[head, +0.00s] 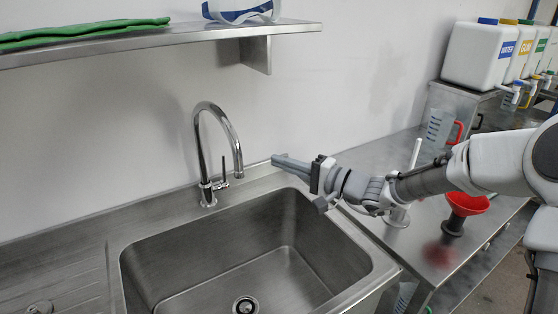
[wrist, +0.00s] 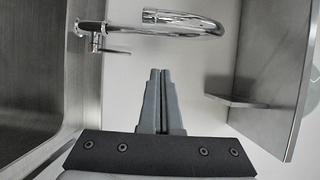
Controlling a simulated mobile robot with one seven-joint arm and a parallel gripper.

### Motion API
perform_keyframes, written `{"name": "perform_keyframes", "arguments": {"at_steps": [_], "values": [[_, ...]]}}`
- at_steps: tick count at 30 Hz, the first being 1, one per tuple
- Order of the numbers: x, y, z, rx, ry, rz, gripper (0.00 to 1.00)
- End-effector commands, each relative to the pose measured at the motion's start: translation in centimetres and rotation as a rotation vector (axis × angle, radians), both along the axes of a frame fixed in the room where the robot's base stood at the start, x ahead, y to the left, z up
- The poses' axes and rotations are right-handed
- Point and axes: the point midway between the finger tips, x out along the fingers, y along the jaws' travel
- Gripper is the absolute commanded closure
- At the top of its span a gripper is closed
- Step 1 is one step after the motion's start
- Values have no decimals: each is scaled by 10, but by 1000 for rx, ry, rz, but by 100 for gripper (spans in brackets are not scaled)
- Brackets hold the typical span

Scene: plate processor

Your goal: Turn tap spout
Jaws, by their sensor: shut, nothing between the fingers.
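The chrome tap spout (head: 217,106) is a tall curved gooseneck at the back edge of the steel sink (head: 200,262). Its open end hangs over the basin, pointing to the right. A small upright lever (head: 224,170) stands at the base. My gripper (head: 276,160) is shut and empty, to the right of the spout's end and apart from it. In the wrist view, the tap spout (wrist: 185,22) lies beyond the closed fingertips (wrist: 157,72), with a gap between them. The lever (wrist: 113,52) also shows there, left of the fingers.
A wall shelf (head: 150,42) with green cloth and goggles hangs above the tap. Its bracket (head: 256,54) juts down. The counter on the right holds a red funnel (head: 467,203) and a measuring jug (head: 437,128). White containers (head: 478,55) stand farther back. The basin is empty.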

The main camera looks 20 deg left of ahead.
Motion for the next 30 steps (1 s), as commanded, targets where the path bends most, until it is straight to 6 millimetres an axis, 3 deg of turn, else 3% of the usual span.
{"name": "perform_keyframes", "arguments": {"at_steps": [11, 18, 30], "values": [[15, 79, 1, 2, 3, 3, 100], [-15, 71, 1, 0, 4, 0, 100], [-24, 69, 0, 0, 2, -1, 100]]}}
